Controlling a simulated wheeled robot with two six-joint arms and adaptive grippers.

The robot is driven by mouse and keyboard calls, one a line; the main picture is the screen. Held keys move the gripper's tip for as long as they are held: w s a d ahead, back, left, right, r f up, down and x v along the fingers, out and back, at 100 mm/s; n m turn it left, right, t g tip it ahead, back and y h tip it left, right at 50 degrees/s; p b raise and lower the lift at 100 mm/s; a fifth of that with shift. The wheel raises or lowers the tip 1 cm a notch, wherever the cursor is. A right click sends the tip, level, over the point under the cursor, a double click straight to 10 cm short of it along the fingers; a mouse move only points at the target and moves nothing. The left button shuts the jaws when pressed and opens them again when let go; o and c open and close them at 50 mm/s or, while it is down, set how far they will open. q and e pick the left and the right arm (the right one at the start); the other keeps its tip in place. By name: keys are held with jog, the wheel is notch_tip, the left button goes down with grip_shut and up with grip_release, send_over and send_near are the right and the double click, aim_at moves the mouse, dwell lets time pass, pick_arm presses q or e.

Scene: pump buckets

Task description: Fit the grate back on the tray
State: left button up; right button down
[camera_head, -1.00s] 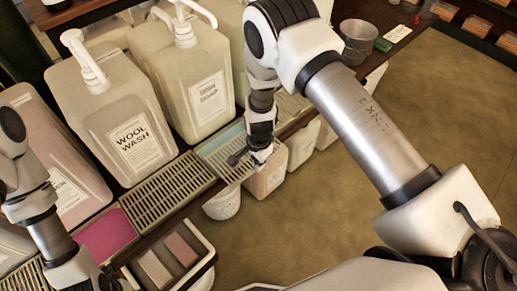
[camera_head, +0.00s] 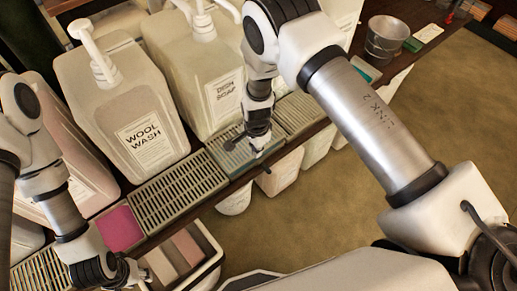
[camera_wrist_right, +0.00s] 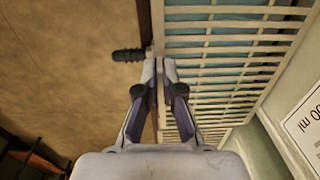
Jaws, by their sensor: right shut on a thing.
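The pale slatted grate (camera_head: 240,158) is at the tray below the dish soap jug. My right gripper (camera_head: 258,148) is shut on the grate's front edge. In the right wrist view the closed fingertips (camera_wrist_right: 160,68) pinch the edge of the grate (camera_wrist_right: 225,60). Bluish tray floor (camera_wrist_right: 205,46) shows between the slats. The grate lies over much of the tray, but I cannot tell whether it is seated or slightly raised. My left gripper (camera_head: 132,274) is at the lower left, away from the grate, and its fingers are unclear.
The dish soap jug (camera_head: 208,75) and wool wash jug (camera_head: 120,110) stand close behind the trays. A neighbouring grated tray (camera_head: 175,195) and a magenta patch (camera_head: 118,230) lie to the left. A metal bucket (camera_head: 386,38) stands far right. A black knob (camera_wrist_right: 128,55) sticks out beside my fingers.

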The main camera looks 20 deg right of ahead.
jog(key=shift+s, duration=0.2)
jog(key=shift+w+f+b, duration=0.1)
jog(key=shift+f+b, duration=0.35)
jog(key=shift+b, duration=0.1)
jog(key=shift+f+b, duration=0.8)
jog(key=shift+f, duration=0.15)
dwell(0.3)
jog(key=c, duration=1.2)
grip_release()
jog(key=shift+c, duration=0.2)
